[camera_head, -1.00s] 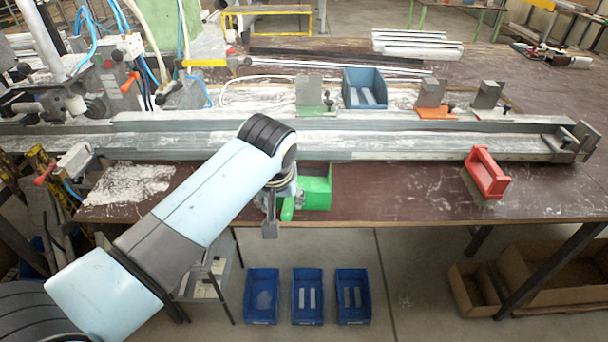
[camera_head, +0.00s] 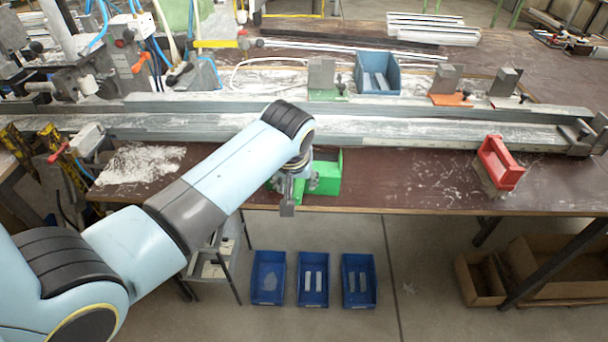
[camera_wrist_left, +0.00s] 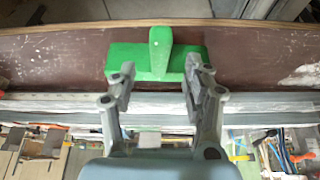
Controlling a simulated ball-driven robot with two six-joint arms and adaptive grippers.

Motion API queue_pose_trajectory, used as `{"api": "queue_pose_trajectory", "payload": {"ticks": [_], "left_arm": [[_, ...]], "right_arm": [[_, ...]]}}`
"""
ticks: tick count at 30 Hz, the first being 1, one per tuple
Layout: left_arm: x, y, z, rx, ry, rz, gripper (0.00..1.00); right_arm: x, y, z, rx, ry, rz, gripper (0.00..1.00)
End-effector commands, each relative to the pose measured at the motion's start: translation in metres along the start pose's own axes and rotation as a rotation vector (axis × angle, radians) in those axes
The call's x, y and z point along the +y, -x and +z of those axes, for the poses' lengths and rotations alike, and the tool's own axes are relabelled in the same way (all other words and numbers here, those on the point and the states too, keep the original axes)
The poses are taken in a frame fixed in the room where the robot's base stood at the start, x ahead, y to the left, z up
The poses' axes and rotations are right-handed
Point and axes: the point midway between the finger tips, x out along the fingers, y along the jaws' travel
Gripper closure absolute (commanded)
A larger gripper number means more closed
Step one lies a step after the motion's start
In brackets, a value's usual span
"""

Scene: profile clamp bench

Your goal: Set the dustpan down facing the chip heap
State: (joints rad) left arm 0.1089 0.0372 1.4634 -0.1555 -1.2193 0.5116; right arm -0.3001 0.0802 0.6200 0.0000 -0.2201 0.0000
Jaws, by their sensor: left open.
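The green dustpan (camera_head: 328,172) lies on the front edge area of the brown bench, partly hidden behind my left gripper (camera_head: 288,196). In the left wrist view the dustpan (camera_wrist_left: 140,56) lies beyond the fingers, with its handle (camera_wrist_left: 160,50) pointing up the picture. My left gripper (camera_wrist_left: 160,78) is open there, its two fingers spread to either side of the handle line. I cannot tell whether a finger touches the dustpan. The pale chip heap (camera_head: 140,163) is spread on the bench at the left. My right gripper is not in view.
A red-handled brush-like tool (camera_head: 502,164) stands on the bench at the right. A long metal rail (camera_head: 420,130) runs behind, with clamp blocks and a blue bin (camera_head: 371,73). Several blue bins are on the floor. Bench between dustpan and red tool is mostly clear.

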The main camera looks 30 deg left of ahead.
Motion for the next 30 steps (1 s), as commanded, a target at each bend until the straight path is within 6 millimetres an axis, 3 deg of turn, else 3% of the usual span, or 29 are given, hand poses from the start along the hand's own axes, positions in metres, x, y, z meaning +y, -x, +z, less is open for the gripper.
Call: {"api": "queue_pose_trajectory", "payload": {"ticks": [3,9,23,30], "left_arm": [[0.000,-0.022,0.002,-0.001,0.000,-0.001,0.50],[0.000,-0.041,0.002,-0.001,0.000,0.001,0.50],[0.000,-0.047,0.000,-0.001,0.000,0.001,0.50],[0.000,-0.047,0.000,-0.001,0.000,0.000,0.79]], "right_arm": [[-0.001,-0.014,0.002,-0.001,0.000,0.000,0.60],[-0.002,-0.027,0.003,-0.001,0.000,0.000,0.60],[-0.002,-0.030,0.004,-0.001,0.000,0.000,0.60],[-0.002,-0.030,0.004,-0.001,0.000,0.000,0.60]]}}
